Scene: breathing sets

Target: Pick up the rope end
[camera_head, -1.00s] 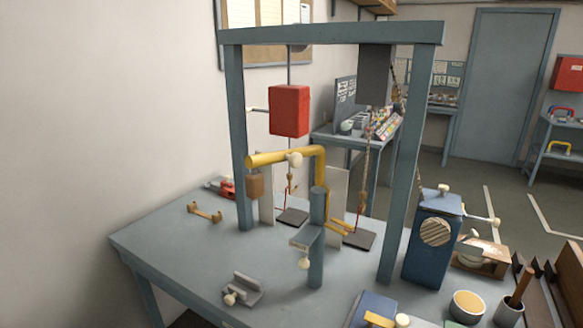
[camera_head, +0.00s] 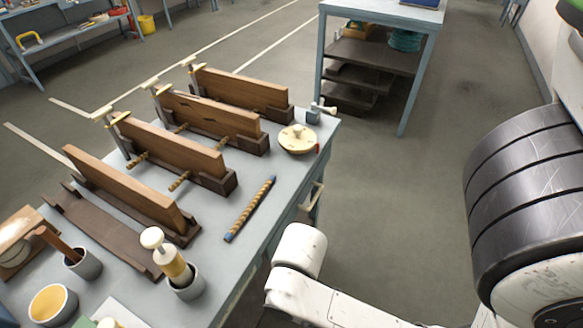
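A short piece of twisted tan rope (camera_head: 250,208) with blue ends lies on the blue-grey workbench (camera_head: 215,222), close to its right edge. Its near blue end (camera_head: 229,237) points toward the lower left and its far blue end (camera_head: 271,180) toward the upper right. Both ends are uncovered. White and black links of my arm show at the lower middle and right, apart from the rope. My gripper's fingers do not show.
Several upright wooden boards in dark holders (camera_head: 165,147) stand left of the rope. A round pale disc with a knob (camera_head: 298,139) sits beyond it. Grey cups (camera_head: 187,281) stand at the near left. Open floor (camera_head: 400,190) lies right of the bench.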

